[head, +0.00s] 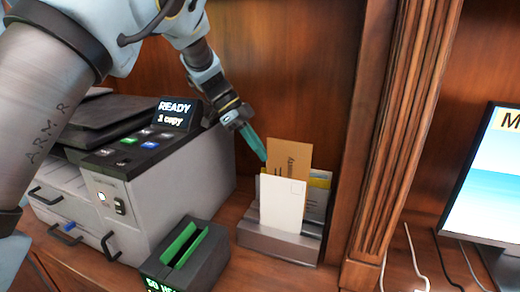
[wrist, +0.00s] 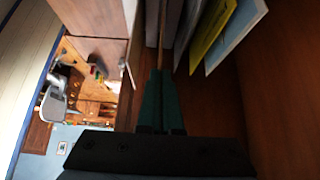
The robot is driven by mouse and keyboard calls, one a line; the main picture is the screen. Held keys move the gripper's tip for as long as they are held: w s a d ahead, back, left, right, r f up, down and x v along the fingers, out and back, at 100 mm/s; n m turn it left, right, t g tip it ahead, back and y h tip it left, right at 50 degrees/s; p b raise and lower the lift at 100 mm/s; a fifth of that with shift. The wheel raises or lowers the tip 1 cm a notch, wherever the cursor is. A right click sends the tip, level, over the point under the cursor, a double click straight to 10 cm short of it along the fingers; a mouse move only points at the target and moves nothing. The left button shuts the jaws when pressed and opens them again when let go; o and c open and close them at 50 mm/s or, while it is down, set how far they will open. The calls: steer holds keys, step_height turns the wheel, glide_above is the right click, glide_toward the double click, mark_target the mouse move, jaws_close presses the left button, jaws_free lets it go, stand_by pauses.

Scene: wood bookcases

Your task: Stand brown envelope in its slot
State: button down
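The brown envelope (head: 290,154) stands upright behind a white envelope (head: 283,203) in the grey slotted holder (head: 278,244). Its lower part is hidden, so I cannot see how deep it sits. My gripper (head: 262,156) comes from the upper left, its teal fingertips at the envelope's left edge. In the wrist view the fingers (wrist: 162,78) are close together with the thin brown edge of the envelope (wrist: 163,45) between their tips. Grey divider walls show on both sides of it there.
A yellow envelope and a pale one (head: 318,192) stand behind in the holder. A printer (head: 165,175) is at the left and a dark box with a green slot (head: 185,250) in front. A fluted wood post (head: 400,130) rises close on the right, with a monitor (head: 495,200) beyond.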

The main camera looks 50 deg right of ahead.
steer(key=shift+r+p, duration=0.5)
steer(key=shift+p, duration=2.35)
stand_by(0.9)
steer(key=shift+f, duration=0.65)
steer(key=c, duration=1)
jaws_free()
